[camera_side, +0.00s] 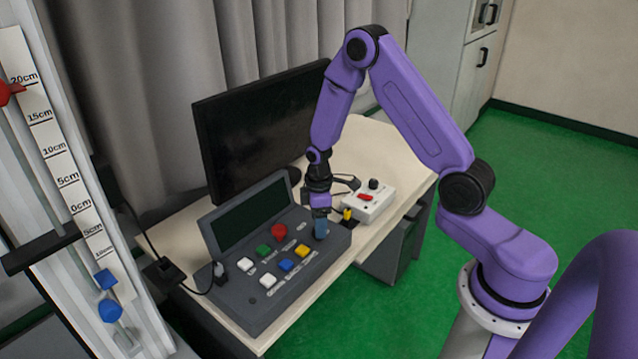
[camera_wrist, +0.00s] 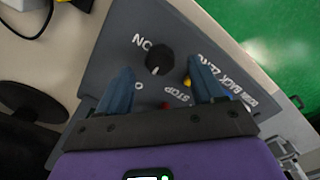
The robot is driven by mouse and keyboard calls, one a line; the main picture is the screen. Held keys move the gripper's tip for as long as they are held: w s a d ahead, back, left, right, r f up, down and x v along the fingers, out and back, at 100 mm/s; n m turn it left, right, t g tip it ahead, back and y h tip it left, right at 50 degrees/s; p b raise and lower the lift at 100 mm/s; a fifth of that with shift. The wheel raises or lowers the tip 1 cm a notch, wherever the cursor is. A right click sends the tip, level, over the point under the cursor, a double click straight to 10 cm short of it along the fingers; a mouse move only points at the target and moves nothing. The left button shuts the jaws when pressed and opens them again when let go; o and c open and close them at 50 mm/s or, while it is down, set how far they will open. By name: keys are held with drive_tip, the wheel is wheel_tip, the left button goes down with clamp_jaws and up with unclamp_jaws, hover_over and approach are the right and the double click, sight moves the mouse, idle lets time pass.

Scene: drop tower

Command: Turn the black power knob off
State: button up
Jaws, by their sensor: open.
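The black knob (camera_wrist: 160,59) shows in the wrist view on the dark grey console (camera_side: 255,312), with white lettering beside it. My gripper (camera_wrist: 159,74) is open, its two blue fingers on either side of the knob's near edge. They look apart from the knob, and their height above it is hard to tell. In the side view my gripper (camera_side: 320,228) points down over the console's right end. The knob is hidden behind the fingers there.
The console has several coloured buttons, including a red one (camera_side: 279,231), and a raised screen (camera_side: 252,212). A white box (camera_side: 366,203) with a small black knob and red switch stands to the right. A monitor (camera_side: 255,130) stands behind. A drop tower (camera_side: 70,190) is at left.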

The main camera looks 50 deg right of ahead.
wheel_tip(320, 180, up, 15)
idle(0.5)
drive_tip(key=s+a+r+n, duration=0.2)
drive_tip(key=s+a+r, duration=0.2)
drive_tip(key=s+a, duration=0.7)
drive_tip(key=s+r+n, duration=0.1)
drive_tip(key=s, duration=1.6)
drive_tip(key=shift+s+d+r, duration=0.15)
drive_tip(key=shift+s+d, duration=0.1)
drive_tip(key=shift+s, duration=0.1)
